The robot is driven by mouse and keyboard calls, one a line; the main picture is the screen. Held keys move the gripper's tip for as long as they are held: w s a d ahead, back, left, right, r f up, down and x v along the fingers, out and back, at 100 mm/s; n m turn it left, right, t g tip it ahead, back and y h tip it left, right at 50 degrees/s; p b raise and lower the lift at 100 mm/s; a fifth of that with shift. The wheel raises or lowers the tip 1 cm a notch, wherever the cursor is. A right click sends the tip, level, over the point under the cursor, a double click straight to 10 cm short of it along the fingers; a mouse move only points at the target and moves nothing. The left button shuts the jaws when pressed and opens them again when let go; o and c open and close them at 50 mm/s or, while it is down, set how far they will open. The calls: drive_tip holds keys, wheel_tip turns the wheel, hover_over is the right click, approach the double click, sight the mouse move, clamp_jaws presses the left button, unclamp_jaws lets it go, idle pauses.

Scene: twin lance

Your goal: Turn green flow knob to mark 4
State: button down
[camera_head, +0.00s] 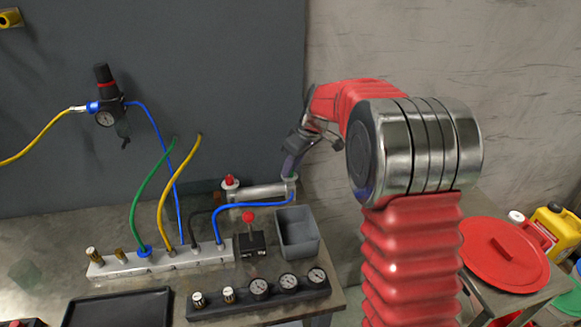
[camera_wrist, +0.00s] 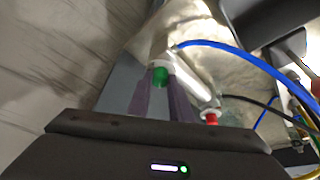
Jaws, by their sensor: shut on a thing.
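The green flow knob (camera_wrist: 161,75) sits on the end of a silver cylinder (camera_wrist: 188,80) in the wrist view. My gripper (camera_wrist: 161,84) has one dark purple finger on each side of the knob and is shut on it. In the head view my gripper (camera_head: 291,168) comes down from above onto the right end of the cylinder (camera_head: 258,195). Its fingers hide most of the knob there. The marks and the knob's setting are too small to read.
A red-topped knob (camera_head: 229,182) stands at the cylinder's left end. A blue hose (camera_head: 250,205) runs close to the right end. A grey bin (camera_head: 297,232), a red push-button box (camera_head: 250,238), a manifold (camera_head: 160,260) and a gauge strip (camera_head: 260,295) stand in front.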

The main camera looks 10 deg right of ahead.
drive_tip(key=shift+m, duration=0.4)
drive_tip(key=m, duration=0.2)
drive_tip(key=m+h, duration=0.1)
drive_tip(key=m, duration=0.1)
drive_tip(key=shift+a+t+h, duration=0.15)
drive_tip(key=shift+t+h, duration=0.15)
drive_tip(key=shift+t, duration=0.1)
drive_tip(key=m+h, duration=0.1)
drive_tip(key=m, duration=0.1)
drive_tip(key=m+h, duration=0.1)
drive_tip(key=m, duration=0.2)
drive_tip(key=shift+a, duration=0.15)
drive_tip(key=m+h, duration=0.1)
drive_tip(key=m, duration=0.4)
drive_tip(key=shift+a+g+h, duration=0.15)
drive_tip(key=shift+g+h, duration=0.25)
drive_tip(key=shift+w+a+m+g+h, duration=0.1)
drive_tip(key=shift+m+g+h, duration=0.2)
drive_tip(key=shift+m, duration=0.8)
drive_tip(key=shift+m+g+h, duration=0.3)
drive_tip(key=shift+m, duration=0.8)
drive_tip(key=c, duration=1.6)
unclamp_jaws()
